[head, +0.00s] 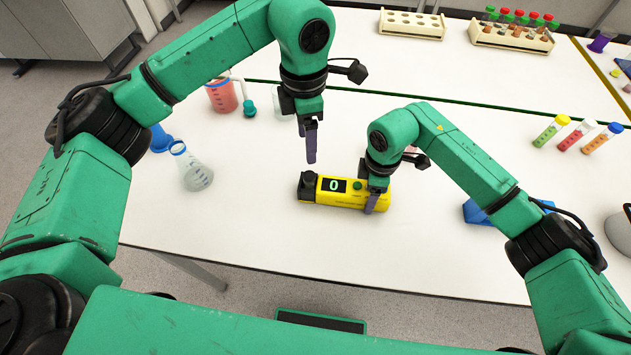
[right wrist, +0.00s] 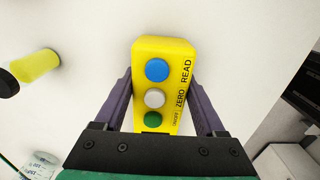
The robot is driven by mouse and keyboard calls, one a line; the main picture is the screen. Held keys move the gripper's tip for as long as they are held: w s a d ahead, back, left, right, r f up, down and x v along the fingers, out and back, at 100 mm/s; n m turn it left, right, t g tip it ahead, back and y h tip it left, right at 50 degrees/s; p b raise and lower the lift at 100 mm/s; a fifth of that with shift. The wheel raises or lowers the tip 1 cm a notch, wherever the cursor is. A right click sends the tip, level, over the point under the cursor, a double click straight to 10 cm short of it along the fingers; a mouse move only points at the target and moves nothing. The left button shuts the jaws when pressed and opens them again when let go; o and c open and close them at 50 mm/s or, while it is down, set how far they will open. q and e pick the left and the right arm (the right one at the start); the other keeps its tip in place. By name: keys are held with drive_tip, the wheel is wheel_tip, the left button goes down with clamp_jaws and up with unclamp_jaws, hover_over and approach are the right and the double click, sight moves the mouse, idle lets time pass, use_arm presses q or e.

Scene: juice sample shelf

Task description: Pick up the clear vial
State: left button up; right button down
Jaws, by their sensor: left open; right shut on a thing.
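I cannot pick out a clear vial in either view. A yellow meter (head: 330,197) with a display reading 0 and a black part at its left end lies on the white table. My right gripper (head: 372,190) is shut on the meter near its right end. In the right wrist view the fingers lie along both sides of the meter (right wrist: 178,52), by its blue, white and green buttons. My left gripper (head: 309,152) is open and empty, above the table just behind the meter's left end. Its far finger is partly hidden.
Behind stand a red-filled beaker (head: 221,96) and a clear glass vessel (head: 284,103). A flask (head: 196,177) is at left, capped vials (head: 568,138) at right, racks (head: 411,24) at the back. A yellow, dark-ended cylinder (right wrist: 37,65) lies beside the meter.

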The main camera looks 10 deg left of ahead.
sight(309, 175)
use_arm(q)
wheel_tip(309, 175, down, 11)
drive_tip(key=shift+s+d+f+m, duration=0.1)
drive_tip(key=shift+d+m, duration=0.05)
drive_tip(key=shift+m, duration=0.95)
clamp_jaws()
